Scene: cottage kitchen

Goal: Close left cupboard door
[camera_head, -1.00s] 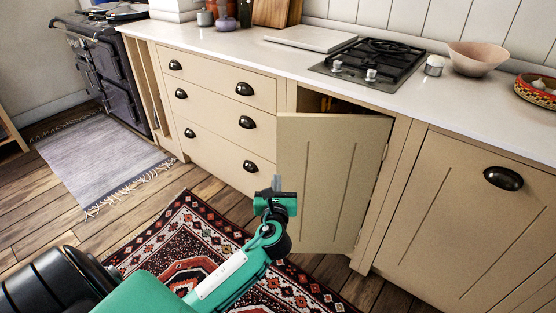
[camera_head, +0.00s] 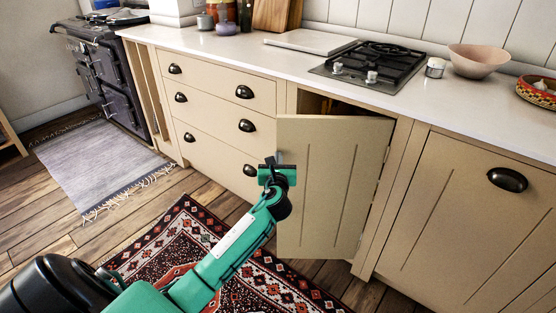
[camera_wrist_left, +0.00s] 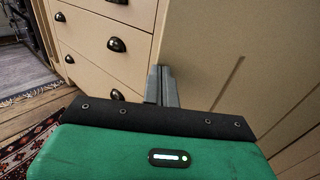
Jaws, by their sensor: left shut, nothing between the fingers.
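The left cupboard door (camera_head: 328,190) is cream with vertical grooves. It stands ajar below the hob, hinged on its right side, with a dark gap showing above its top edge. My left gripper (camera_head: 270,161) is shut and empty at the door's free left edge, below its top corner. In the left wrist view the shut fingers (camera_wrist_left: 161,86) are close to the edge of the door (camera_wrist_left: 215,55); I cannot tell if they touch it. My right gripper is not in view.
Drawers (camera_head: 215,110) with black cup handles are left of the door. A closed cupboard door (camera_head: 465,205) is to the right. The white worktop (camera_head: 230,45) overhangs above, carrying a gas hob (camera_head: 372,62). A patterned rug (camera_head: 185,240) lies on the floor.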

